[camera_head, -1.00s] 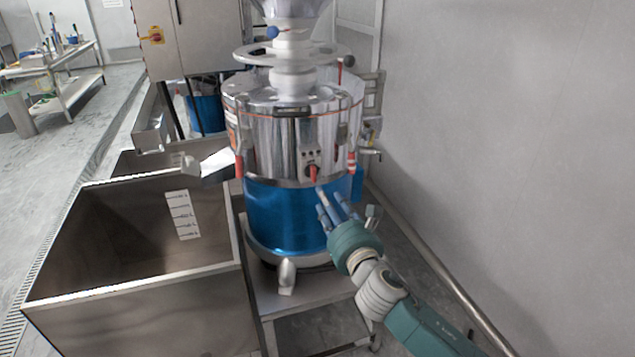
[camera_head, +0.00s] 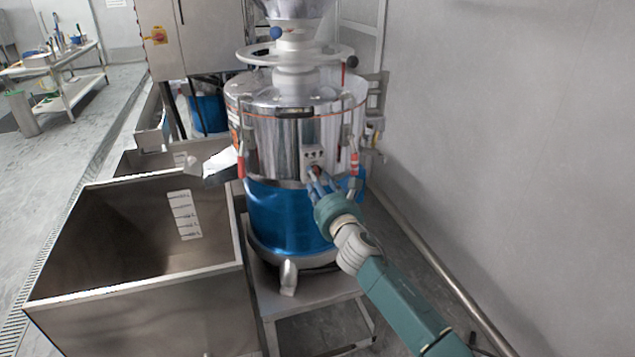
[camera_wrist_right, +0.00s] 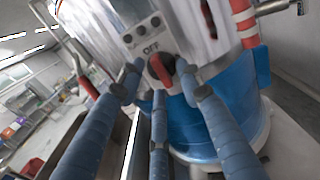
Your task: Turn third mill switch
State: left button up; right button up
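The mill (camera_head: 285,139) is a polished steel drum with a blue lower body. Its red rotary switch (camera_wrist_right: 161,70) sits on a small grey plate marked "OFF", below several small buttons. The switch also shows in the head view (camera_head: 315,169), partly hidden by my fingers. My right gripper (camera_head: 318,182) is at the switch, coming from the lower right. In the right wrist view its blue fingers (camera_wrist_right: 160,83) are spread around the red knob, with a gap between them; I cannot tell if any finger touches it. My left gripper is not in view.
A steel bin (camera_head: 75,262) with a level scale stands left of the mill. The mill rests on a low steel stand (camera_head: 312,292). A bare grey wall (camera_head: 500,130) and a floor-level pipe (camera_head: 440,268) are on the right. A chute juts out left of the drum.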

grip_shut()
jog(key=shift+m, duration=0.4)
jog(key=shift+d+r+m+b, duration=0.1)
jog(key=shift+r+m+b, duration=0.05)
jog(key=shift+m, duration=4.15)
jog(key=shift+r+m+b, duration=0.15)
jog(key=shift+m, duration=4.15)
